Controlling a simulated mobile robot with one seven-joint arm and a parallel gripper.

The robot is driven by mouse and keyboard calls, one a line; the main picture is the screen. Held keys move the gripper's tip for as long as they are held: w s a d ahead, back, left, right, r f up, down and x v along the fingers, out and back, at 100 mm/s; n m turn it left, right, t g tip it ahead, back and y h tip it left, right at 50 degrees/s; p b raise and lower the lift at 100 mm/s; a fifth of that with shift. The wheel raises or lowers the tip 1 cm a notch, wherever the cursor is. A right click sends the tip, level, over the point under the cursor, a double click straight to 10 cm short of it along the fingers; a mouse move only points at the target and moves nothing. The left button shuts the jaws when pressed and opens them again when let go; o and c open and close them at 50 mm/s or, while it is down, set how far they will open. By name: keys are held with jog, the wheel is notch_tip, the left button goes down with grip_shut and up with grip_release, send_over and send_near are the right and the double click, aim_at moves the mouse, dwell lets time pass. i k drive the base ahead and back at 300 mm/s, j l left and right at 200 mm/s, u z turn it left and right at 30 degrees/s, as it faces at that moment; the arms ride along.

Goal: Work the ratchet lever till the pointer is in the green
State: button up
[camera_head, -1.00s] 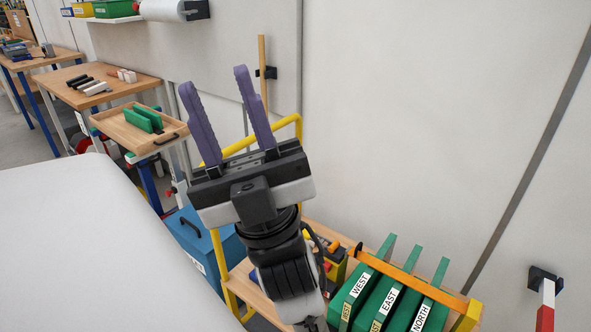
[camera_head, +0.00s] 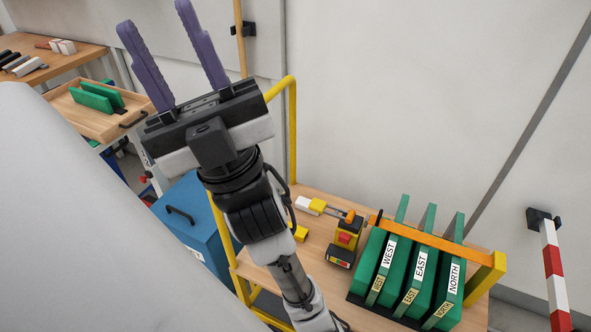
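A small yellow and black ratchet unit (camera_head: 347,238) stands on the wooden bench at the end of the orange strap. A lever with a white and yellow grip (camera_head: 311,205) reaches left from its top on thin rods. A small coloured gauge window (camera_head: 340,263) is low on its front; the pointer is too small to read. The orange strap (camera_head: 430,240) crosses green cases marked WEST (camera_head: 382,262), EAST (camera_head: 414,270) and NORTH (camera_head: 448,280). My gripper (camera_head: 154,14) is open and empty, its purple fingers pointing up, high and left of the lever.
A yellow rail (camera_head: 293,130) rises at the bench's left back. A blue box (camera_head: 190,215) stands left of the bench. A wooden tray (camera_head: 100,118) holds green plates. A red and white pole (camera_head: 552,262) stands at right. A wall closes the back.

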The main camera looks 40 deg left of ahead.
aim_at(316, 205)
jog(key=k+j, duration=0.1)
jog(key=j, duration=0.95)
jog(key=k+j, duration=0.15)
jog(key=j, duration=0.9)
jog(key=k, duration=0.05)
